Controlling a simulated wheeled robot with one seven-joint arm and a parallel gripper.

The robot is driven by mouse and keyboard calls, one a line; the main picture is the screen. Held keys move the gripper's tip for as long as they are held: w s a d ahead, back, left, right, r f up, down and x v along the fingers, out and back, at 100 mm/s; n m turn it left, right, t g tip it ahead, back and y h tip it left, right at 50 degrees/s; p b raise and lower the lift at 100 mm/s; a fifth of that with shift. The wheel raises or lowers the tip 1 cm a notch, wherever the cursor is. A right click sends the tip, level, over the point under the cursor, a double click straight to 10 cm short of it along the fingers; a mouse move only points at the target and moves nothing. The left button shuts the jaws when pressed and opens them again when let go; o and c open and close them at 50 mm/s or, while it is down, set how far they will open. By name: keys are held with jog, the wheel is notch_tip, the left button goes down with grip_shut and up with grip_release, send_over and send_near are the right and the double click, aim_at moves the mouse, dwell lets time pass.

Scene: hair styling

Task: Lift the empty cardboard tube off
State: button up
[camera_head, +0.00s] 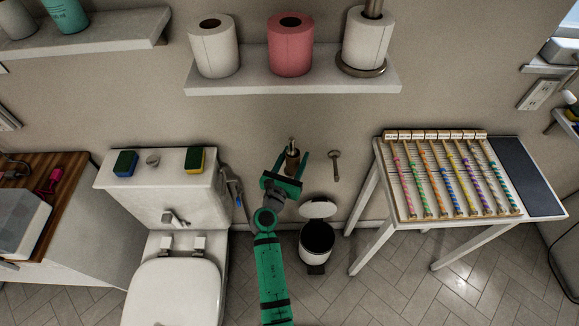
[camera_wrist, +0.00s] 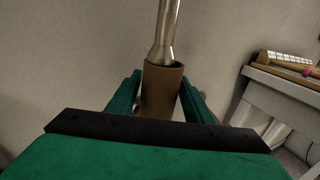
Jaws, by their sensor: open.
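The brown cardboard tube (camera_head: 293,162) is in front of the wall, below the shelf. In the wrist view the bare tube (camera_wrist: 161,90) stands upright around the lower part of a metal rod (camera_wrist: 166,30), whose upper part rises out of its top. My gripper (camera_head: 291,165) is open, with one green finger on each side of the tube. The fingers also show in the wrist view (camera_wrist: 160,86); I cannot tell whether either touches the tube. The tube's lower end is hidden behind my gripper.
A shelf (camera_head: 240,86) above holds two white rolls and a pink roll (camera_head: 290,50). A metal fitting (camera_head: 335,165) is on the wall to the right. Below stand a bin (camera_head: 317,240) and, left, a toilet (camera_head: 175,290). A white table (camera_head: 400,215) is right.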

jog(key=shift+x, duration=1.25)
jog(key=c, duration=0.8)
jog(key=shift+r, duration=3)
jog(key=shift+r, duration=3)
jog(key=shift+r, duration=3)
